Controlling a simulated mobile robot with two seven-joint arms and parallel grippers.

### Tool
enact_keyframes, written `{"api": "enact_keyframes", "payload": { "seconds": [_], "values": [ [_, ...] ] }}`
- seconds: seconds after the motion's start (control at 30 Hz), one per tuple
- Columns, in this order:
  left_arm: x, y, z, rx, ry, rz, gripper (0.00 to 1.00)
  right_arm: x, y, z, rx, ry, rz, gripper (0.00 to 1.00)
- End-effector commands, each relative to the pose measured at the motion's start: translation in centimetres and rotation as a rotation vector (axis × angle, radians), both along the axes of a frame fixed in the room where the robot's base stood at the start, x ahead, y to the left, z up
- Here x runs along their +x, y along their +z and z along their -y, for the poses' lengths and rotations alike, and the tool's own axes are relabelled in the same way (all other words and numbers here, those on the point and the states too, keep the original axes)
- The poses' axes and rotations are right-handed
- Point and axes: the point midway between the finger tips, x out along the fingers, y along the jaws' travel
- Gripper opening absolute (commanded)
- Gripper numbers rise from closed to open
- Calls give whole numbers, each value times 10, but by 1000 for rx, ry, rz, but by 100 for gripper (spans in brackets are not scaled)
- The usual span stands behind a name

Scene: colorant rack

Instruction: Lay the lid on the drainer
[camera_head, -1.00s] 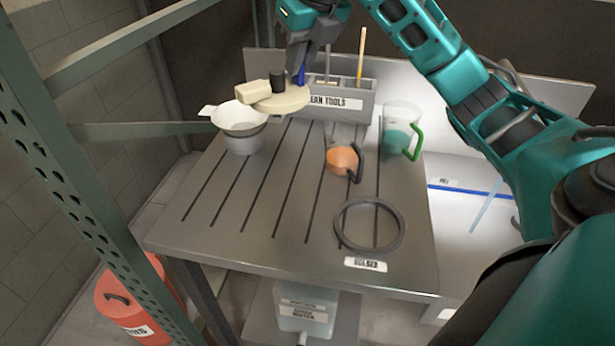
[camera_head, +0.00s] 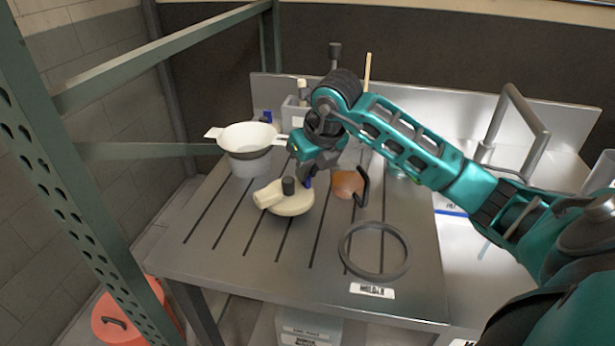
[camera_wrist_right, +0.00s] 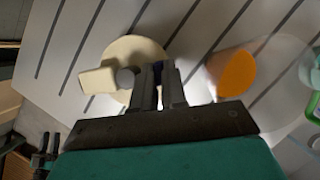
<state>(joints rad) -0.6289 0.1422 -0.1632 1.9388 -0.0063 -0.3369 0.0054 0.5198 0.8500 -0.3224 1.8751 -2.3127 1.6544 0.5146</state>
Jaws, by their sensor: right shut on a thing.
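The cream round lid (camera_head: 290,204), with a dark knob and a pale block-like spout at its left, is low over the middle of the grooved grey drainer (camera_head: 215,262). I cannot tell whether it touches the board. My right gripper (camera_head: 309,179) is shut on the lid at its far right side. In the right wrist view the lid (camera_wrist_right: 137,57) shows beyond the fingers (camera_wrist_right: 159,82), which hide part of its edge. My left gripper is not in view.
A white strainer (camera_head: 250,137) sits on a grey pot at the back left. An orange cup with a dark handle (camera_head: 347,184) stands close right of the gripper. A dark ring (camera_head: 375,273) lies at the front right. The drainer's front left is clear.

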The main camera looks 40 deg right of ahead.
Motion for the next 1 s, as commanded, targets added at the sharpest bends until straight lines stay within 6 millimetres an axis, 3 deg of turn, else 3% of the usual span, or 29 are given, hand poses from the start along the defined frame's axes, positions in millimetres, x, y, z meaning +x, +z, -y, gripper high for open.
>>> {"api": "enact_keyframes", "payload": {
  "seconds": [0.13, 0.47, 0.5, 0.73, 1.0],
  "values": [
    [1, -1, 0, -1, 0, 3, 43, -1, -21, 0, 2, 0, -3, 0],
    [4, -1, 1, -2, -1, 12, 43, 0, -25, 0, 0, 0, -1, 0],
    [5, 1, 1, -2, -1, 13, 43, 0, -23, 0, 0, 0, -1, 16],
    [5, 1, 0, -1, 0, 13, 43, 0, -23, 0, 0, 0, -2, 38],
    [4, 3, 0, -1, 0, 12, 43, 0, -21, 0, 0, 0, -1, 38]
  ]
}}
